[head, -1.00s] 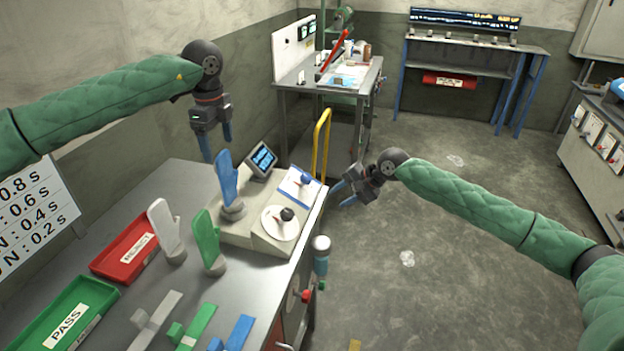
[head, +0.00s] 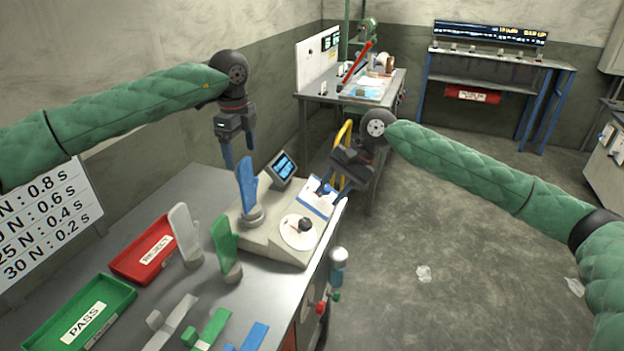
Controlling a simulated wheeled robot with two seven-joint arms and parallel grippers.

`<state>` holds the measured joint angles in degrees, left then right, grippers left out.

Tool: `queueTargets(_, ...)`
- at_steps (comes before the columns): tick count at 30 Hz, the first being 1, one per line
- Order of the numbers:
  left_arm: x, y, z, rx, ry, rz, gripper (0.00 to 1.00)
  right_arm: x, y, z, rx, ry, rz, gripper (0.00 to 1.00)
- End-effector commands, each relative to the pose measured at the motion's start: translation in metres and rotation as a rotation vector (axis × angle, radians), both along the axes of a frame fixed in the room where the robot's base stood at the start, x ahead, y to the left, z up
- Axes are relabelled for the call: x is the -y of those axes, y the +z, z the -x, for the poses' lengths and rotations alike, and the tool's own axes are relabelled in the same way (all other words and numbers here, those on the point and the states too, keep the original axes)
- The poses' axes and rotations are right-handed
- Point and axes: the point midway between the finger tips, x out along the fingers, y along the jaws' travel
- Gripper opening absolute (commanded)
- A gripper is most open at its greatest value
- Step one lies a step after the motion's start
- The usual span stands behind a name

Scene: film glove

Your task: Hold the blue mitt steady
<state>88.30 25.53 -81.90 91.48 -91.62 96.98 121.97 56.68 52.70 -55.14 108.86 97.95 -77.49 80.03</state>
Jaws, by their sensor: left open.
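The blue mitt (head: 247,188) stands upright on a grey base on the beige tester (head: 250,228), fingers up. My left gripper (head: 238,155) is open and empty, pointing down just above and behind the mitt's top. Its blue fingers look apart from the mitt, though the gap in depth is hard to judge. My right gripper (head: 332,187) is at the tester's right edge, near the white pad with a blue border (head: 318,200). Its fingertips are small and blend with the blue there, so its opening is unclear. The mitt's back side is hidden.
A white mitt (head: 185,235) and a green mitt (head: 225,248) stand left of the tester. The red REJECT tray (head: 128,266) and green PASS tray (head: 45,330) lie further left. A dial (head: 298,245) and a small screen (head: 284,167) are near the mitt.

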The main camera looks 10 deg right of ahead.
Motion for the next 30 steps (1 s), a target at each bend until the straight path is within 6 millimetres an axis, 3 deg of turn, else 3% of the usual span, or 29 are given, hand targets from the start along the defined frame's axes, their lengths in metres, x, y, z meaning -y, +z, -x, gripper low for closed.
queueTargets(8,0.0,-0.02,0.0,-0.002,0.0,0.0,0.78,0.0,0.0,0.0,-0.001,0.001,0.0,0.36)
queueTargets(21,0.0,-0.073,0.0,-0.001,0.0,-0.001,0.78,0.0,0.0,0.0,0.0,0.0,0.0,0.36)
queueTargets(30,0.0,-0.077,0.0,0.0,0.0,0.0,0.78,0.0,0.0,0.0,0.0,0.0,0.0,0.36)
